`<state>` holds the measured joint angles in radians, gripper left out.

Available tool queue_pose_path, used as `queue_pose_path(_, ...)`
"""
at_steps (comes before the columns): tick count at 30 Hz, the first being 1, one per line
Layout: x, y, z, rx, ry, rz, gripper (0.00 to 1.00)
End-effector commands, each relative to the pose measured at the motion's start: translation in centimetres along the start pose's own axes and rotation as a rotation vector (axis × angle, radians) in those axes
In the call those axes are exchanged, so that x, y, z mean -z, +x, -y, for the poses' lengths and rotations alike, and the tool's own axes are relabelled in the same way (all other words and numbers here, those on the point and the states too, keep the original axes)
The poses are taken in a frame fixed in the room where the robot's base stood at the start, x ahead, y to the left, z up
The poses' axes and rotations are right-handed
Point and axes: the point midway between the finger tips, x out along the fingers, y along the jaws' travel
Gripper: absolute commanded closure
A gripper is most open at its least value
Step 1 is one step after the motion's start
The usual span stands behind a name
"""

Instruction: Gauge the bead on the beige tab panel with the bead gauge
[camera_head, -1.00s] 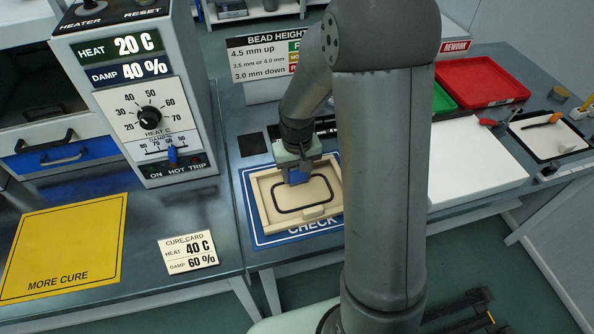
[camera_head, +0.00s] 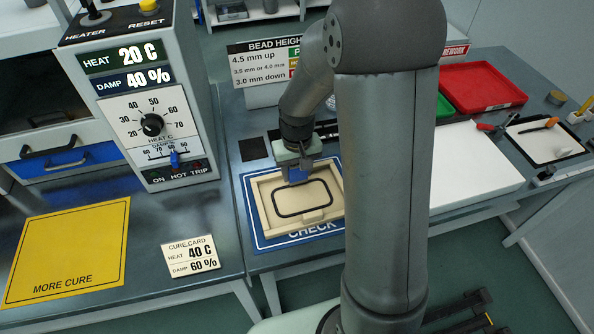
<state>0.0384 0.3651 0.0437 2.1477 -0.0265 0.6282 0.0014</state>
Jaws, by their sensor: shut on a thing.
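The beige tab panel (camera_head: 322,217) lies on the blue CHECK mat (camera_head: 255,238). A dark bead (camera_head: 303,213) runs as a rounded rectangle on its face, and a small tab sits at its front edge. My gripper (camera_head: 296,168) is over the panel's back edge, pointing down. My arm hides part of the mat's right side.
A bead height sign (camera_head: 265,62) stands behind. The heater box (camera_head: 140,100) stands left, with a cure card (camera_head: 190,254) and yellow MORE CURE mat (camera_head: 65,250). Right are a red tray (camera_head: 482,86), a green tray (camera_head: 444,105), a white board (camera_head: 475,165) and tools on a black-edged mat (camera_head: 545,139).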

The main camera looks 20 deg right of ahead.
Motion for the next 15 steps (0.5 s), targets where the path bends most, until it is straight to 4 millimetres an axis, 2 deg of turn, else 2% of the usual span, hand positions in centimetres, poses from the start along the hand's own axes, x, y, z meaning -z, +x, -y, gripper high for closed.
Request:
queue_pose_path(1, 0.0, -0.7, 0.0, 0.0, 0.0, -0.001, 0.82)
queue_pose_path(15, 0.1, -4.0, 0.0, 0.0, 0.0, -0.001, 0.82)
